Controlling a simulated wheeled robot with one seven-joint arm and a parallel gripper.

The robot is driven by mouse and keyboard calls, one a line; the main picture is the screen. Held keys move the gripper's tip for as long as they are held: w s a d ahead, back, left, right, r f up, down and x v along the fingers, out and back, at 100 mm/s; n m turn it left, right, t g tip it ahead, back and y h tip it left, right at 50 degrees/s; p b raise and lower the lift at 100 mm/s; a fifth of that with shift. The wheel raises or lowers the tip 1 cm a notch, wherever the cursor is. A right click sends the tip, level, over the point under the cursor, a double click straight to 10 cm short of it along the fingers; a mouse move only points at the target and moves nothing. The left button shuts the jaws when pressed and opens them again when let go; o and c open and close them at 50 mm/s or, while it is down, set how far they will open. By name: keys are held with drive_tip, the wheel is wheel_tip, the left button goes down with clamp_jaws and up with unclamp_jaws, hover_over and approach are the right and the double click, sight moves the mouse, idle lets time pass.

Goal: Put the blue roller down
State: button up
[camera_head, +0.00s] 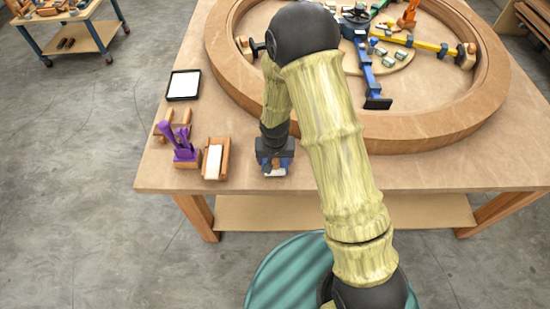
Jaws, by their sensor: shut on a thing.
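My gripper (275,163) points down over the front edge area of the wooden table (400,180), right of a small wooden tray. It is shut on the blue roller (276,171), which is mostly hidden by the gripper. Only small blue parts and a pale patch show at the jaws. The roller is at or just above the tabletop; I cannot tell whether it touches.
A wooden tray (225,160) with a white pad and a purple tool holder (182,150) stand to the left. A black-rimmed white tray (198,84) lies behind them. A large curved wooden ring (430,128) fills the back. Bare tabletop lies between.

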drive_tip(key=shift+f, duration=0.1)
drive_tip(key=shift+s+f+b, duration=0.1)
drive_tip(key=shift+f+b, duration=0.2)
drive_tip(key=shift+b, duration=0.05)
drive_tip(key=shift+f, duration=0.25)
drive_tip(key=shift+c, duration=1.3)
drive_tip(key=o, duration=1.3)
drive_tip(key=shift+r, duration=0.1)
drive_tip(key=shift+r, duration=0.4)
drive_tip(key=r, duration=0.4)
drive_tip(key=s+r, duration=0.1)
drive_tip(key=r, duration=0.7)
drive_tip(key=shift+s+r, duration=0.1)
drive_tip(key=shift+s, duration=0.1)
